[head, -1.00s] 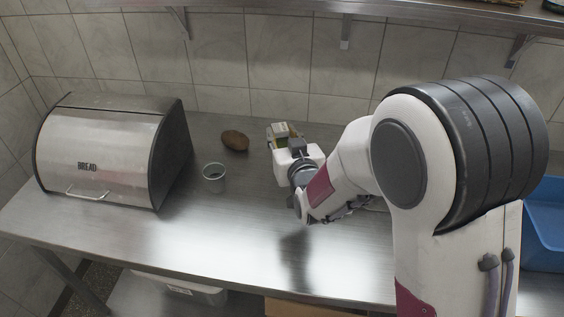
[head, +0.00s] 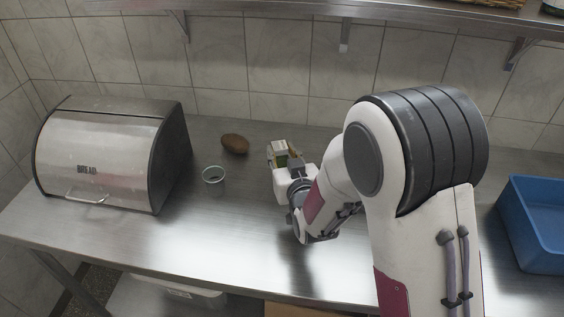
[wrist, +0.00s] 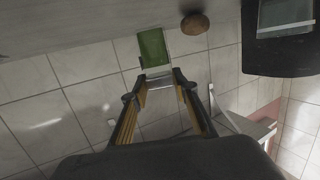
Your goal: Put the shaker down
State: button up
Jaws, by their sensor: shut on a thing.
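The shaker (head: 278,146) is a small block with a pale top and a green side. In the head view it is at the middle of the steel worktop (head: 245,235), and in the wrist view it shows its green face (wrist: 153,48). My gripper (head: 291,160) is shut on it. In the wrist view the two fingers (wrist: 160,80) close on its near end. My gripper hides part of the shaker in the head view. I cannot tell whether its base touches the worktop.
A brown potato-like thing (head: 235,143) and a small grey cup (head: 213,180) stand left of the shaker. A steel bread box (head: 100,150) is at the far left. A blue bin (head: 540,225) is at the right. A shelf (head: 300,7) runs above. The front middle worktop is clear.

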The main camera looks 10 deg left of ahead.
aim_at(282, 162)
jog(key=shift+f, duration=1.6)
jog(key=shift+f, duration=0.2)
jog(key=o, duration=1.2)
jog(key=shift+c, duration=0.2)
jog(key=shift+r, duration=0.2)
jog(key=shift+v, duration=3.8)
jog(key=shift+w, duration=0.1)
